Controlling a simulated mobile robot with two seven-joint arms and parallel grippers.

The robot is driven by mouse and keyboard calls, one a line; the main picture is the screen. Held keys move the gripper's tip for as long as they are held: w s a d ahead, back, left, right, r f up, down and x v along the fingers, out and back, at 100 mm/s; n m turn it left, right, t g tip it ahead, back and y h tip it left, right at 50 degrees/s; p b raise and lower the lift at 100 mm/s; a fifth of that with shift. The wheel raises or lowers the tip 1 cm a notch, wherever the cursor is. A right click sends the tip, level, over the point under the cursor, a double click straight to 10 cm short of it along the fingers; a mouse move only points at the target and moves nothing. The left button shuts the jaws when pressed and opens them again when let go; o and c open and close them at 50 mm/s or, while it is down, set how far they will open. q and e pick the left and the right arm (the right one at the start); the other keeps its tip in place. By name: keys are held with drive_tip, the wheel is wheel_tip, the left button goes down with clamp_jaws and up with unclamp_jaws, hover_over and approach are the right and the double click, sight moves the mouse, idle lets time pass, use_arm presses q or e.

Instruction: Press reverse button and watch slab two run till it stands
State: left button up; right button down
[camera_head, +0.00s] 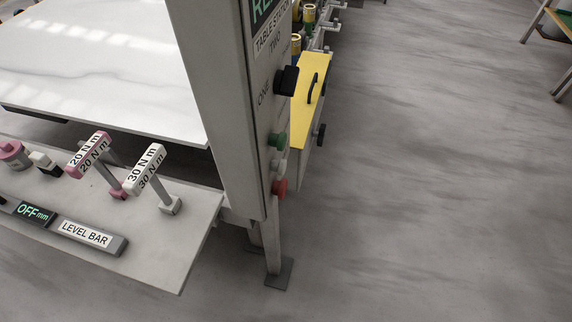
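A grey control post (225,100) stands left of centre, its label partly reading "TABLE STATION TWO". On its right side sit a black knob (287,81), a green button (277,140), a pale button (278,165) and a red button (279,187). I cannot read which one is the reverse button. A screen at the post's top edge is cut off. A white veined stone slab (110,70) lies at the left behind the post; I cannot tell if it is slab two. Neither of my grippers is in view.
A tool shelf (165,250) at lower left holds a pink 20 N m tool (88,153), a white 30 N m tool (146,163) and a level bar (88,235). A yellow-topped cabinet (311,90) stands behind the post. The grey floor (440,180) at right is clear.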

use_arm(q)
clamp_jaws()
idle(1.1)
